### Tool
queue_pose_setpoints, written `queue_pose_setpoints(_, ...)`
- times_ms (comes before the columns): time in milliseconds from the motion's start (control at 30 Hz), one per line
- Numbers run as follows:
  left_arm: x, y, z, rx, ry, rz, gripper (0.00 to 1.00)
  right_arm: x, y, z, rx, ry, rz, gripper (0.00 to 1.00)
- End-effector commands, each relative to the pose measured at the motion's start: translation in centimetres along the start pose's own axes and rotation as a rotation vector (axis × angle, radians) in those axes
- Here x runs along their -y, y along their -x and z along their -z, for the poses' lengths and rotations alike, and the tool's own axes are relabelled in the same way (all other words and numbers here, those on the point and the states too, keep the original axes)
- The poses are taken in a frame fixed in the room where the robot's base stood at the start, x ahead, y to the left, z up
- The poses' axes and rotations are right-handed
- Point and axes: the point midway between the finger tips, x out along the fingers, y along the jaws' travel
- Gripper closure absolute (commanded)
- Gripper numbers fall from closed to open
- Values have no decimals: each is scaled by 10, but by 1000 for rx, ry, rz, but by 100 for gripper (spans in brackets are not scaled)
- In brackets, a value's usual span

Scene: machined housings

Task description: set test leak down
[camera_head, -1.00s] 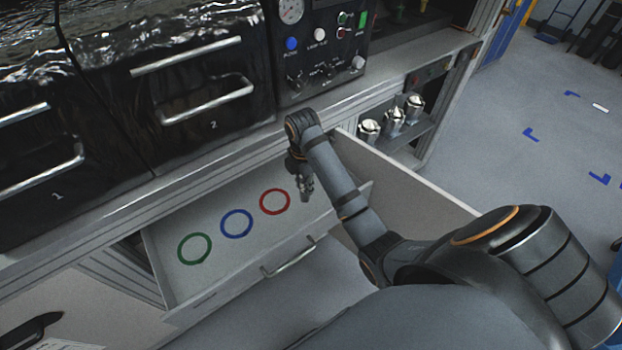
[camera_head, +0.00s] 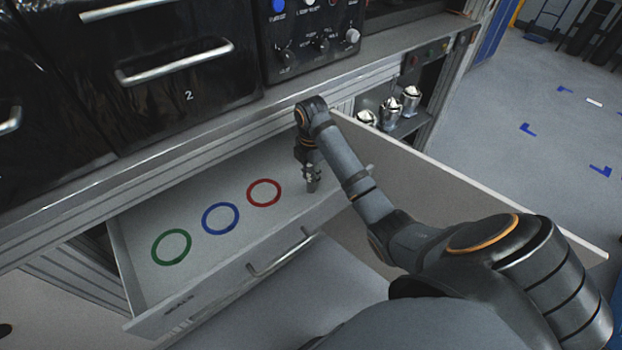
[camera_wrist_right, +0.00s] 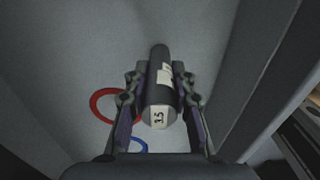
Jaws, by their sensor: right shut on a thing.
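The test leak (camera_wrist_right: 160,88) is a dark cylinder with white labels, one reading "3.5", seen between my right fingers in the right wrist view. My right gripper (camera_head: 312,182) is shut on it, over the right end of the open drawer (camera_head: 225,290). On the drawer floor are a red ring (camera_head: 264,180), a blue ring (camera_head: 220,204) and a green ring (camera_head: 172,232). The gripper is to the right of the red ring. The red ring also shows left of the cylinder in the wrist view (camera_wrist_right: 94,104). Whether the cylinder touches the floor I cannot tell. My left gripper is out of view.
The drawer's front wall has a handle (camera_head: 283,254). A bench edge (camera_head: 200,117) overhangs the drawer's back. Several silver-topped containers (camera_head: 409,100) stand on a shelf to the right. A control panel (camera_head: 310,40) and a numbered black drawer (camera_head: 170,90) are above.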

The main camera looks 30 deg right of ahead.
Motion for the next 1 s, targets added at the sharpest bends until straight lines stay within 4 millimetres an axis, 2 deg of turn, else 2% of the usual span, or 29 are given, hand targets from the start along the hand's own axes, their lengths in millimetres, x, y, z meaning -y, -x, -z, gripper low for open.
queue_pose_setpoints(233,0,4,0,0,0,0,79,0,0,0,0,0,1,100)
queue_pose_setpoints(267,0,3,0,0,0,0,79,0,-1,0,0,0,0,72)
queue_pose_setpoints(400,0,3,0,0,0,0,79,0,-1,0,0,0,1,53)
queue_pose_setpoints(767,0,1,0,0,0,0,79,0,1,0,0,0,0,53)
queue_pose_setpoints(867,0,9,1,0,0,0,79,0,12,0,0,0,1,53)
queue_pose_setpoints(1000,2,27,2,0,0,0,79,0,38,0,0,0,-1,53)
